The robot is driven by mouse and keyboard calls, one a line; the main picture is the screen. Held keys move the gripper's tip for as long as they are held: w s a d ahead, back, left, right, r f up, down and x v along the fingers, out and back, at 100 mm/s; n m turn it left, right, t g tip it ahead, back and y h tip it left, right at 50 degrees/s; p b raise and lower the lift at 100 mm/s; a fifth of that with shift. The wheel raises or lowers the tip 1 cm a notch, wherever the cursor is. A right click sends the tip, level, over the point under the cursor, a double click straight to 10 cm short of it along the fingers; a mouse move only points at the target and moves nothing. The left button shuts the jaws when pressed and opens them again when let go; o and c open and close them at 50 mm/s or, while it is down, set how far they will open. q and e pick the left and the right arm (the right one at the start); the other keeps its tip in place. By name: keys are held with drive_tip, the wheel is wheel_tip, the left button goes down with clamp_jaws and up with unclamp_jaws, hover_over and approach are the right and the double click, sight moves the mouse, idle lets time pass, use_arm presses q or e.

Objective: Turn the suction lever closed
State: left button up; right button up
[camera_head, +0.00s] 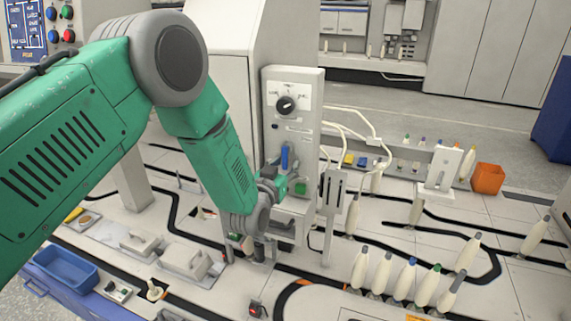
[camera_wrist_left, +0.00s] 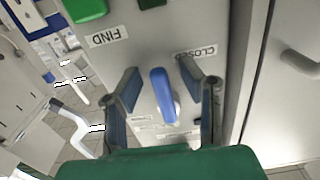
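The suction lever is a blue handle (camera_head: 284,158) on the front of the grey control box (camera_head: 292,116), standing roughly upright. In the left wrist view the blue lever (camera_wrist_left: 163,94) lies between the two fingers, with a gap visible on either side. A label reading CLOSED (camera_wrist_left: 194,53) is beside it, and a FIND label (camera_wrist_left: 108,37) is on the other side. My left gripper (camera_head: 275,180) is at the box front just below the lever. In its wrist view the left gripper (camera_wrist_left: 163,98) is open and straddles the lever. My right gripper is not in view.
A black dial (camera_head: 286,105) sits higher on the box, and a green button (camera_head: 300,188) is near the lever. Several bobbins (camera_head: 383,272) stand at front right. An orange bin (camera_head: 488,179) is at the right, a blue tray (camera_head: 66,268) at lower left. White tubes (camera_head: 352,128) leave the box.

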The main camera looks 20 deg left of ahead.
use_arm(q)
drive_tip(key=shift+r, duration=0.2)
drive_tip(key=s, duration=1.2)
drive_tip(key=shift+a, duration=0.2)
drive_tip(key=shift+w+f, duration=0.1)
drive_tip(key=s+a+f+g, duration=0.3)
drive_tip(key=s+f+g, duration=0.7)
drive_tip(key=s+f, duration=0.85)
drive_tip(key=s+a+f+g, duration=0.1)
drive_tip(key=s+f+g, duration=0.2)
drive_tip(key=s, duration=0.5)
drive_tip(key=s+a+f+g, duration=0.1)
drive_tip(key=s+f+g, duration=0.2)
drive_tip(key=s, duration=0.6)
drive_tip(key=shift+a+f+g+y, duration=0.2)
drive_tip(key=shift+f+g+y, duration=0.1)
drive_tip(key=shift+g, duration=0.3)
